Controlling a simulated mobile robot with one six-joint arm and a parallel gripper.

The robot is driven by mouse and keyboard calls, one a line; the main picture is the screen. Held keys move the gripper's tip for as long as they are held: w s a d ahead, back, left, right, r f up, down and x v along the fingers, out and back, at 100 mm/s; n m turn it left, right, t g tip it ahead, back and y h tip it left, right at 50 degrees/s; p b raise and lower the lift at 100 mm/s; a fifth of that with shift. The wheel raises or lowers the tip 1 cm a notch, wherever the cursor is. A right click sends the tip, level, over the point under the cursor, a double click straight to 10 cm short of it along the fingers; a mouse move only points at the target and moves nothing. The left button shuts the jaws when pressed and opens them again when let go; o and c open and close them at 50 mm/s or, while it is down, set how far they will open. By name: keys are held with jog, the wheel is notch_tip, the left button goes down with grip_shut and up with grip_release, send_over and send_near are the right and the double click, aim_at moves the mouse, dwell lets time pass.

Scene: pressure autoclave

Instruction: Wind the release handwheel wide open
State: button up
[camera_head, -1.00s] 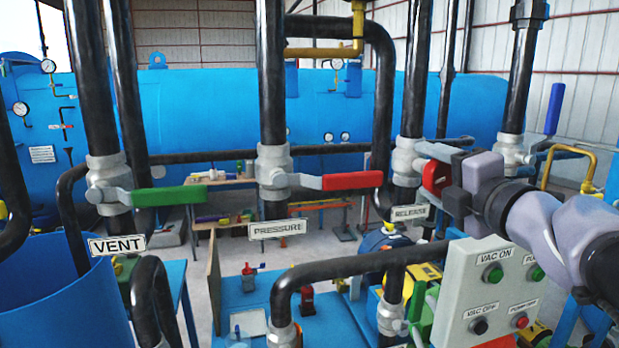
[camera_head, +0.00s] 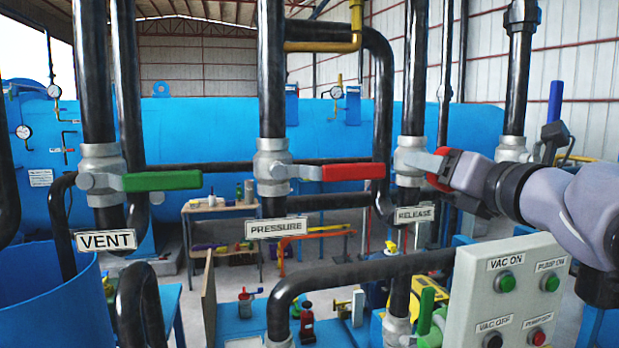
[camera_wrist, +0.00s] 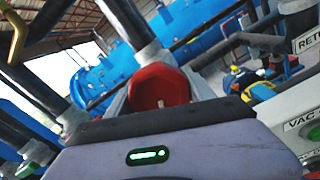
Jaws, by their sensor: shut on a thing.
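The valve above the RELEASE sign (camera_head: 415,214) sits on a black vertical pipe. My gripper (camera_head: 446,168) is shut on that red grip, coming in from the right. In the wrist view the red grip (camera_wrist: 158,85) shows just beyond the dark edge of my gripper. The jaws hide part of the grip, and the fingertips are not clearly seen.
To the left are the PRESSURE valve's red lever (camera_head: 352,171) and the VENT valve's green lever (camera_head: 162,180), both pointing right. A control box (camera_head: 510,285) with VAC and PUMP buttons stands below my arm. A blue lever (camera_head: 555,103) stands upright at right.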

jog(key=shift+d+n+b, duration=0.1)
jog(key=shift+n+b, duration=1.1)
jog(key=shift+n, duration=1)
jog(key=o, duration=1.4)
jog(key=shift+c, duration=0.2)
